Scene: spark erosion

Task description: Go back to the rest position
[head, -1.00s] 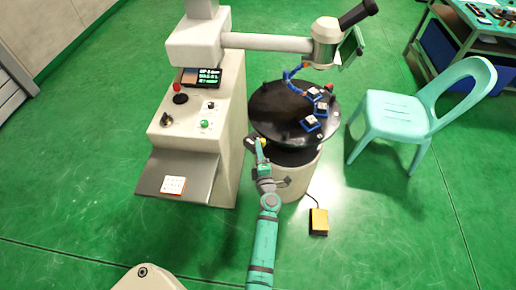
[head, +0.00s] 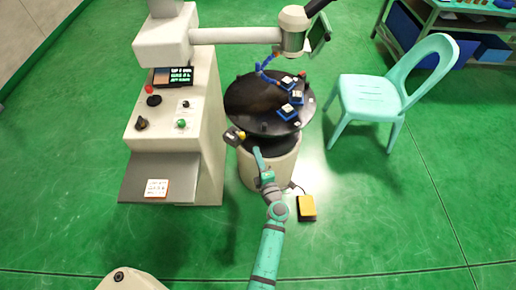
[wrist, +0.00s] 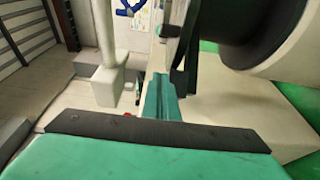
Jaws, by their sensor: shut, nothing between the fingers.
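My gripper (head: 257,154) is shut and empty. It is raised in front of the round black table, near the pale drum below it, and touches nothing that I can make out. My teal arm reaches up to it from the bottom middle of the head view. In the wrist view the teal gripper (wrist: 161,97) points ahead past a dark bar. The round black table (head: 250,97) stands on its drum just beyond my gripper.
The pale machine (head: 205,128) with screen and knobs stands at left, its grey shelf (head: 130,178) jutting forward. Blue blocks (head: 288,112) lie on the table. A yellow pedal (head: 307,207) is on the floor right of my arm. A teal chair (head: 368,97) stands right. Front-right floor is clear.

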